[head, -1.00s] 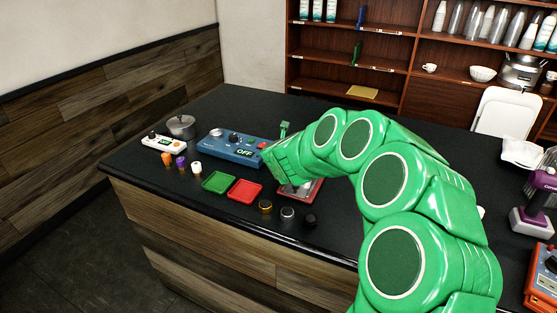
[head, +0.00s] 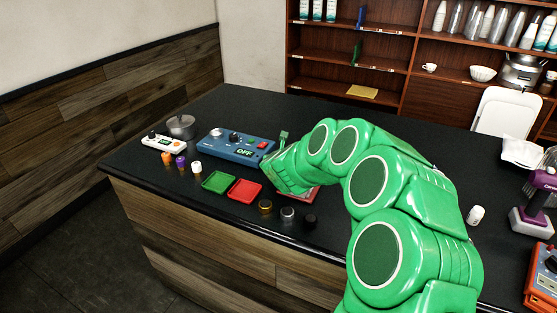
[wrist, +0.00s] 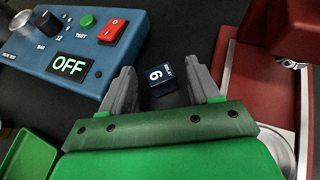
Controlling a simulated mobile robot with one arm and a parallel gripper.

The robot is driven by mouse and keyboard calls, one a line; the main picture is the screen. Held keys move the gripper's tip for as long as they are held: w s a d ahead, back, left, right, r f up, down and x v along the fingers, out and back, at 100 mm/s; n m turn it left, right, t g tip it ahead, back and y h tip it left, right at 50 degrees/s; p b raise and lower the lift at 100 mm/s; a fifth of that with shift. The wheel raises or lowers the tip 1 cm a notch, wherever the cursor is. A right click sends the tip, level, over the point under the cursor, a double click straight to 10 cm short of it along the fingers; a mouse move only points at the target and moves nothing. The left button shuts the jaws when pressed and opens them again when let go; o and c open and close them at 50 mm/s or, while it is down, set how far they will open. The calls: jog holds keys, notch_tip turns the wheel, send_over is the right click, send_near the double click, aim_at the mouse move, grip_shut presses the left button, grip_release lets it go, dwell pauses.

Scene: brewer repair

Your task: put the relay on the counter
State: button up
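The relay (wrist: 160,79), a small dark block with a white "6" on its label, appears to lie on the black counter (wrist: 180,32). In the wrist view it sits between the two grey fingers of my gripper (wrist: 163,92), with a gap on each side. The gripper is open and empty. In the head view my green arm and hand reach over the counter (head: 335,228) beside the blue tester (head: 232,147), and the relay is hidden behind them.
The blue tester (wrist: 75,52) reads OFF, left of my fingers. A red machine (wrist: 245,75) stands close on the right. Green tray (head: 218,182), red tray (head: 244,190) and several small knobs lie at the front edge. A white container (head: 475,215) stands further right.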

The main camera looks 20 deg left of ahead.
jog(key=shift+r, duration=0.15)
jog(key=shift+v, duration=5.95)
